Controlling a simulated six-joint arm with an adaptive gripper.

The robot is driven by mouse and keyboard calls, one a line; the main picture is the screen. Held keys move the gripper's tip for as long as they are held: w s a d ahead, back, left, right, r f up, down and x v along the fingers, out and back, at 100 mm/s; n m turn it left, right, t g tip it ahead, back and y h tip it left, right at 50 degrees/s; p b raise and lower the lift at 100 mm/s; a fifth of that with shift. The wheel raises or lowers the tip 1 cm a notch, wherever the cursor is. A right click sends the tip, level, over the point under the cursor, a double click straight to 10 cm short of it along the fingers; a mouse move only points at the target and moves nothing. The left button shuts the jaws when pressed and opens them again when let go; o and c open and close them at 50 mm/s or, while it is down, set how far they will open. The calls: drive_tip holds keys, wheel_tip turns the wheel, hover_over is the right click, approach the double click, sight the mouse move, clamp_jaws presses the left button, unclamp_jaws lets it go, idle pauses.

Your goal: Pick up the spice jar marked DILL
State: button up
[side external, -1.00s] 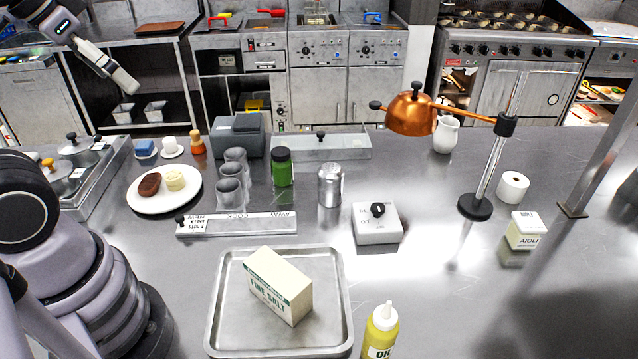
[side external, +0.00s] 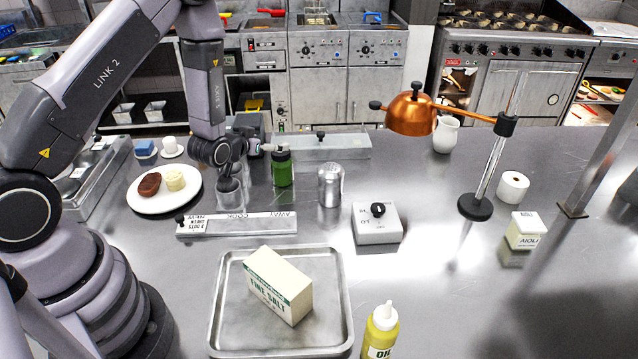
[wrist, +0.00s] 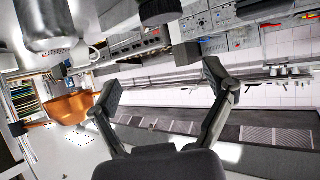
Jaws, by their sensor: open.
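A jar with green contents (side external: 282,172) stands upright on the steel counter in the side view; no DILL marking is readable on it. My gripper (side external: 272,148) is at the jar's upper left, close to its lid and overlapping it in the picture. I cannot tell whether they touch. In the wrist view my gripper (wrist: 165,88) has its two fingers spread wide, with nothing visible held between them. I cannot make out the jar for certain in the wrist view.
A long steel container (side external: 345,148) lies behind. The copper lamp (side external: 412,115) hangs farther right. A tray (side external: 342,300) with a salt box (side external: 278,285) is in front.

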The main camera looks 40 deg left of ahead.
sight(282, 167)
drive_tip(key=shift+t+y, duration=0.3)
drive_tip(key=shift+t, duration=0.1)
drive_tip(key=w+f, duration=0.2)
drive_tip(key=w+a+f, duration=0.1)
drive_tip(key=f, duration=0.1)
drive_tip(key=w+a+f, duration=0.1)
drive_tip(key=w+f, duration=0.1)
drive_tip(key=shift+w+a+f, duration=0.1)
drive_tip(key=shift+w+a, duration=0.15)
drive_tip(key=shift+w, duration=0.05)
drive_tip(key=shift+c, duration=0.3)
drive_tip(key=c, duration=1.3)
drive_tip(key=shift+o, duration=0.2)
